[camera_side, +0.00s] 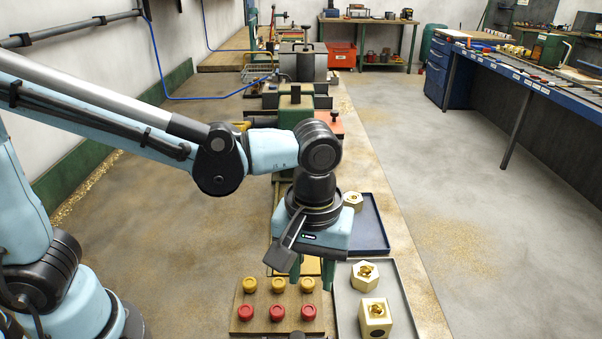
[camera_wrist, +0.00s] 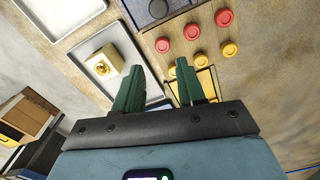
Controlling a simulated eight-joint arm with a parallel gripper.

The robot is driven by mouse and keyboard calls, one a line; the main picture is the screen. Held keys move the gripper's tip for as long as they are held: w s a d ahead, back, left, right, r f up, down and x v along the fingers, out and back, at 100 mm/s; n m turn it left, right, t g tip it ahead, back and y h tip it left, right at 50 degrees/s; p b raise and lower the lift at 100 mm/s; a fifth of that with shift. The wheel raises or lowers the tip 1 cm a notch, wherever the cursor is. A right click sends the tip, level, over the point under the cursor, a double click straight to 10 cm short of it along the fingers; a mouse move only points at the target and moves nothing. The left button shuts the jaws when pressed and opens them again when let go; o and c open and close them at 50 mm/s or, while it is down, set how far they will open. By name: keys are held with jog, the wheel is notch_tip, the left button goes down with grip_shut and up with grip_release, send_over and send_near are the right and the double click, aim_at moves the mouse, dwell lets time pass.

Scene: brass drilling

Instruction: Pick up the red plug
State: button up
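Three red plugs stand in the front row of a wooden board (camera_side: 262,298) in the side view: a left one (camera_side: 246,312), a middle one (camera_side: 277,312) and a right one (camera_side: 309,311). The same red plugs show in the wrist view, at right (camera_wrist: 224,17), middle (camera_wrist: 192,31) and left (camera_wrist: 162,45). My gripper (camera_side: 312,274) is above the board's far right corner, close to the grey tray. It is open, with its two green fingers (camera_wrist: 160,68) apart and nothing seen between them. It is apart from the red plugs.
Several yellow plugs (camera_side: 250,284) stand in the row behind the red ones. A grey tray (camera_side: 396,300) with brass pieces (camera_side: 375,316) lies right of the board. A blue tray (camera_side: 373,225) with a brass hex piece (camera_side: 353,200) lies behind it. A yellow-edged tray (camera_wrist: 205,82) adjoins the board.

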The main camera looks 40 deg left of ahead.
aim_at(309, 309)
jog(key=shift+w+a+f, duration=0.1)
jog(key=shift+a+f, duration=0.05)
jog(key=shift+f, duration=2.2)
jog(key=shift+w+a+f, duration=0.1)
jog(key=shift+f, duration=2.2)
jog(key=c, duration=0.6)
